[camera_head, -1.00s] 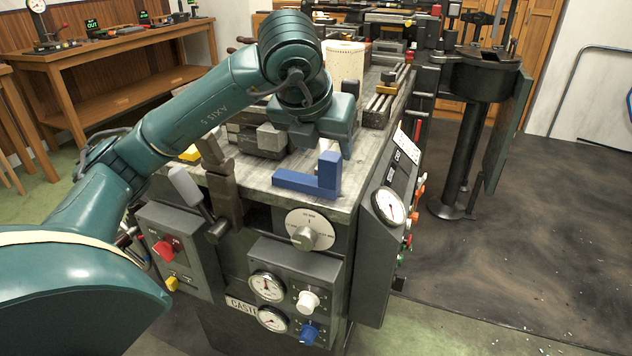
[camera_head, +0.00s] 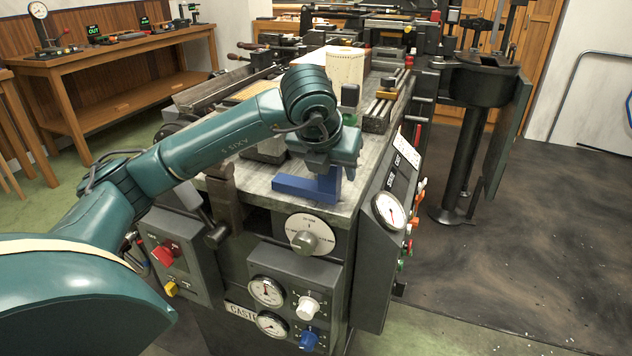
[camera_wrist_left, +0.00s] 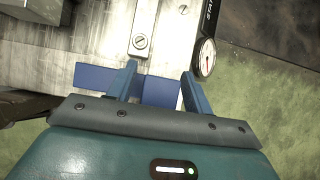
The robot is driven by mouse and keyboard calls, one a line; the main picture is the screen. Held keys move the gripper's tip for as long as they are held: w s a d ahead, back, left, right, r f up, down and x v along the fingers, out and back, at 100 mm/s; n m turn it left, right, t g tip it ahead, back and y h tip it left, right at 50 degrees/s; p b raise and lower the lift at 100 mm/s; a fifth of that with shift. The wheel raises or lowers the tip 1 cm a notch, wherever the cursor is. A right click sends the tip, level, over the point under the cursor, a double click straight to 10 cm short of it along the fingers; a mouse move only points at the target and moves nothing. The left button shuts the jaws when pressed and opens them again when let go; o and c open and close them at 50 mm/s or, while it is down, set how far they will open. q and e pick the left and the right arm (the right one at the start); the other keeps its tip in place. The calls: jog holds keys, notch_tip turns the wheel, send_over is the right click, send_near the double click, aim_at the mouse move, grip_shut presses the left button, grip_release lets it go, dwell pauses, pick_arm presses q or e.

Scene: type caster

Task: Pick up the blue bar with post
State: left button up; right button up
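The blue bar with post (camera_head: 298,188) lies near the front edge of the machine's grey top, its post upright at the bar's right end. It also shows in the left wrist view (camera_wrist_left: 95,78), running crosswise below the fingers. My left gripper (camera_head: 335,168) is right above and around the post end, and hides part of the post. In the left wrist view, the two fingers (camera_wrist_left: 159,70) are spread apart with part of the blue piece between them. I cannot tell whether either finger touches it. My right gripper is in neither view.
The machine's front carries a dial plate (camera_head: 310,236), gauges and knobs. A brown lever block (camera_head: 224,195) stands left of the bar. Metal rails (camera_head: 383,100) and a cream cylinder (camera_head: 346,67) are further back on the top. Open floor lies to the right.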

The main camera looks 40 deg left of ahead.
pick_arm(q)
jog(key=c, duration=0.9)
jog(key=shift+r, duration=0.15)
